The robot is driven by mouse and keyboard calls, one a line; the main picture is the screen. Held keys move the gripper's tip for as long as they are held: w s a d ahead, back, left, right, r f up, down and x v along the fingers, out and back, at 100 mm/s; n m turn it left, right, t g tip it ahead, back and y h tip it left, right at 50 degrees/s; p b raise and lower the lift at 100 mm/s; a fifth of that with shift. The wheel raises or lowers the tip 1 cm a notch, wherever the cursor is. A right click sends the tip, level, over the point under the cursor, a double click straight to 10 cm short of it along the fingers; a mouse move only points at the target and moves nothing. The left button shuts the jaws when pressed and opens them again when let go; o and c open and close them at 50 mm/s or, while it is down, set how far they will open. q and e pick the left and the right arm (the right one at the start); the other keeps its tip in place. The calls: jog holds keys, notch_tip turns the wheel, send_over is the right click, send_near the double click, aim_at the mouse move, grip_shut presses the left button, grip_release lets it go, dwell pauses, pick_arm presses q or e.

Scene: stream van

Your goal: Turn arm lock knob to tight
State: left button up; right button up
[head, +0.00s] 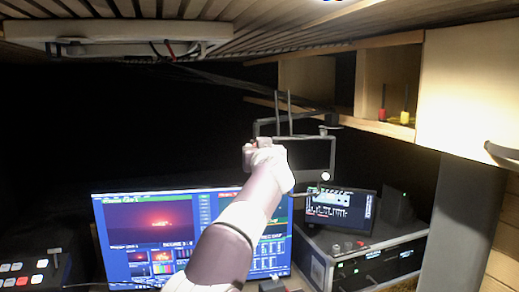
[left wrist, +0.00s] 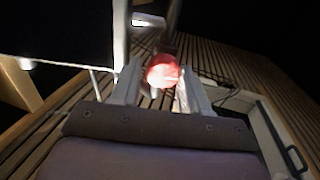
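The red arm lock knob (left wrist: 163,70) shows in the left wrist view, on a dark metal arm that runs up from it. My left gripper (left wrist: 161,78) has its two pale fingers apart, one on each side of the knob. A small gap shows at the left finger; whether the right finger touches cannot be told. In the head view my left gripper (head: 262,146) is raised at the left edge of a black-framed monitor (head: 312,153), and it hides the knob there. Which way the knob is turned cannot be read. My right gripper is in neither view.
A large lit screen (head: 150,232) stands behind my left arm. A rack unit (head: 385,262) with a small display (head: 340,208) on it stands to the right. A switcher panel (head: 30,275) is at lower left. A wooden shelf (head: 385,128) and slatted ceiling are above.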

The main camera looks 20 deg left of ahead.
pick_arm(q)
jog(key=shift+a, duration=0.15)
jog(key=c, duration=0.6)
jog(key=shift+o, duration=0.2)
jog(key=shift+m, duration=0.4)
jog(key=m, duration=1.1)
jog(key=m+p, duration=0.1)
jog(key=m, duration=0.5)
jog(key=shift+w+d+f, duration=0.1)
jog(key=shift+d+f, duration=0.1)
jog(key=shift+f, duration=0.05)
jog(key=o, duration=1)
